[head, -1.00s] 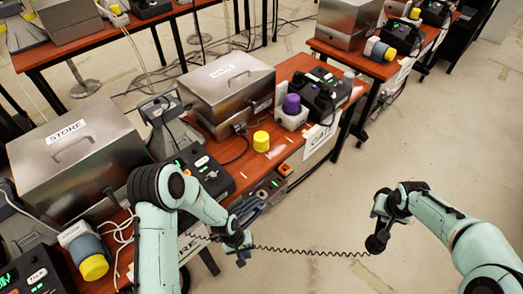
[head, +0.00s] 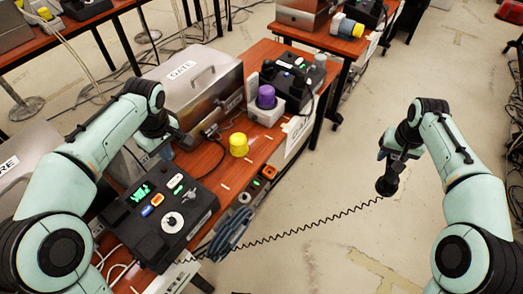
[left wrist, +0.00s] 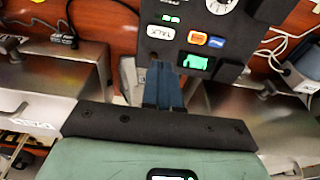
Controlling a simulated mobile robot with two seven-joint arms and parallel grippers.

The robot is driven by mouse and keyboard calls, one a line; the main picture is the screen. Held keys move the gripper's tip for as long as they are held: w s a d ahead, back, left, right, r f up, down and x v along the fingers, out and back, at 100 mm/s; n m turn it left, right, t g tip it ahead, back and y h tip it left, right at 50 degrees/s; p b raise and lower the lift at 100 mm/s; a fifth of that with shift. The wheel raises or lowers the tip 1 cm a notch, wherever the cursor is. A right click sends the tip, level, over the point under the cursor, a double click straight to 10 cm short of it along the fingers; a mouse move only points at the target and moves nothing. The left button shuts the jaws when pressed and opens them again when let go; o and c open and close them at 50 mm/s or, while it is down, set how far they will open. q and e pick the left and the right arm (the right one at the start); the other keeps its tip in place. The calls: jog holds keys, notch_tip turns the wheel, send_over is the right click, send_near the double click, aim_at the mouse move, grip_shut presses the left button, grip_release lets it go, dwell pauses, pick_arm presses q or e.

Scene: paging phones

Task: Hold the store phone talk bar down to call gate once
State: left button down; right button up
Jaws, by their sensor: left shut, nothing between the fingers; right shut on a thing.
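The store phone (head: 120,222) is a black box with a lit green display, on the near part of the table. Its white talk bar (head: 175,181) lies near the far edge of its top; the bar, marked TALK, also shows in the left wrist view (left wrist: 160,32). My left gripper (head: 186,146) is shut and empty, beyond the phone's far edge and apart from the bar. Its closed fingers (left wrist: 164,85) point toward the phone's display side. My right gripper (head: 394,158) is shut on the black handset (head: 387,186), held over the floor at right, its coiled cord (head: 300,231) stretching to the phone.
A steel box (head: 190,100) stands just behind my left gripper. A yellow knob (head: 239,145), a purple knob (head: 267,97) and another black phone (head: 296,75) stand farther along the table. Open floor lies between the table and my right arm.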

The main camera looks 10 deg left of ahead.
aim_at(175, 181)
pick_arm(q)
jog(key=shift+s, duration=0.1)
pick_arm(e)
jog(key=shift+s+d, duration=0.1)
